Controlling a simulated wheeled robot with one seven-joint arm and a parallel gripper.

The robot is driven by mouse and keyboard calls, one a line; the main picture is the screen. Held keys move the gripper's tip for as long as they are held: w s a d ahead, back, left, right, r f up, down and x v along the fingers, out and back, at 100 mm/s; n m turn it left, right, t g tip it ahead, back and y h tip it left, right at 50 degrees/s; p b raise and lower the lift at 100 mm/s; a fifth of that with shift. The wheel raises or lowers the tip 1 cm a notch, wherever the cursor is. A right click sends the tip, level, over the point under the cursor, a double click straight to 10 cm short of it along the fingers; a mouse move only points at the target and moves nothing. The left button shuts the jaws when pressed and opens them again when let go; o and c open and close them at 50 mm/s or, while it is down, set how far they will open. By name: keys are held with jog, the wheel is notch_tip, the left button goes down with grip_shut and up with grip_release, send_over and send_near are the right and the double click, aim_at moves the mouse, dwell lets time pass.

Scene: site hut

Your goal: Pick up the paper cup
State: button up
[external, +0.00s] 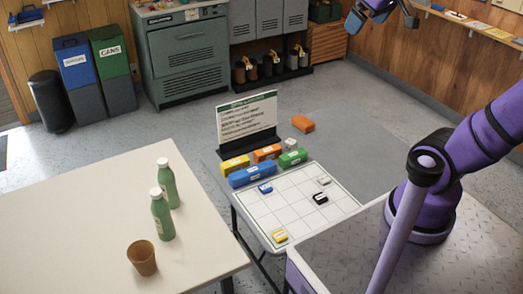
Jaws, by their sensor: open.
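A brown paper cup (142,258) stands upright on the white table (75,215) at the lower left, near the table's front edge. Two green bottles with white caps stand behind and to the right of the cup; the nearer bottle (162,215) is closest to it and apart from it. My gripper (388,10) is at the top right, partly cut off by the frame edge. It is open, appears empty, and is far from the cup.
A second bottle (168,184) stands behind the nearer one. The left part of the white table is clear. Bins and cabinets line the back wall.

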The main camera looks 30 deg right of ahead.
jog(key=w+a+r+n+y, duration=0.1)
jog(key=w+a+r+n, duration=0.25)
jog(key=w+a, duration=0.7)
jog(key=n+g+y, duration=0.3)
jog(key=n+g, duration=0.1)
jog(key=n, duration=0.6)
send_over(140, 256)
jog(key=s+d, duration=0.3)
jog(key=s, duration=0.1)
jog(key=f, duration=5.7)
jog(key=shift+w+a+f, duration=0.2)
jog(key=shift+f, duration=0.1)
jog(key=shift+a+x, duration=0.1)
jog(key=shift+x, duration=1.4)
jog(key=shift+a+x, duration=0.15)
jog(key=shift+x, duration=1.35)
jog(key=shift+w+r, duration=0.15)
jog(key=shift+w, duration=0.05)
jog(key=shift+c, duration=0.2)
